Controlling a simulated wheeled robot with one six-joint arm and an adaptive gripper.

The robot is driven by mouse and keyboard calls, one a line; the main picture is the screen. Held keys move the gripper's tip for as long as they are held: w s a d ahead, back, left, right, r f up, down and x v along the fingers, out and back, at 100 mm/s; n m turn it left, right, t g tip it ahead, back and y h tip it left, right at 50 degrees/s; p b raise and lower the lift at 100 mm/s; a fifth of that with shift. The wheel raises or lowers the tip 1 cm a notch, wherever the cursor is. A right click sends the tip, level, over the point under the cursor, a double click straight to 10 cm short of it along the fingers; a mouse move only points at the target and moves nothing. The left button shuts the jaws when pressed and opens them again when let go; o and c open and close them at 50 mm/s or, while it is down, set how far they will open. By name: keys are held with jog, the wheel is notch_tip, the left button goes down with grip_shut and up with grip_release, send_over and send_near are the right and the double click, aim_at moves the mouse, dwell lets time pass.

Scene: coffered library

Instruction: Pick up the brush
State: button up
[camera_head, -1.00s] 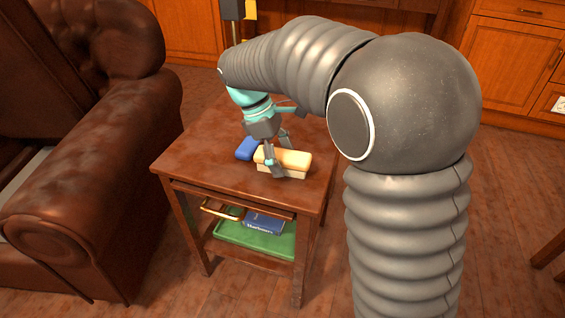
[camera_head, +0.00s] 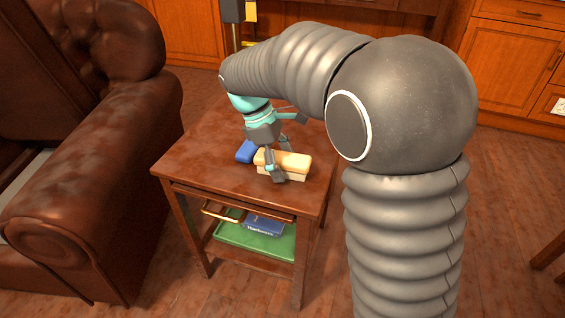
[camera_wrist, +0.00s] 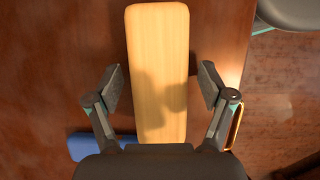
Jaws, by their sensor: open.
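The brush (camera_head: 292,163) has a pale wooden back over a cream lower part and lies on the small wooden side table (camera_head: 199,160). In the wrist view the brush (camera_wrist: 158,45) runs lengthwise up the picture, with its wooden back facing me. My gripper (camera_wrist: 162,88) is open, with one finger on each side of the brush and a visible gap on both sides. In the head view my gripper (camera_head: 280,166) comes down over the brush from above. Its near finger hides part of the brush's side.
A blue object (camera_head: 246,150) lies beside the brush; it also shows in the wrist view (camera_wrist: 92,146). The table's lower shelf holds a green tray (camera_head: 234,240) and a blue lettered item (camera_head: 265,226). A brown leather armchair (camera_head: 95,215) stands to the left.

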aim_at(289, 157)
jog(key=c, duration=1.3)
jog(key=shift+r, duration=0.1)
notch_tip(289, 157, up, 5)
jog(key=shift+f+p, duration=0.1)
jog(key=shift+p, duration=0.2)
jog(key=s+d+r, duration=0.6)
jog(key=d, duration=0.3)
jog(key=shift+s+d+r, duration=0.25)
jog(key=shift+s, duration=0.15)
jog(key=o, duration=0.6)
jog(key=c, duration=0.4)
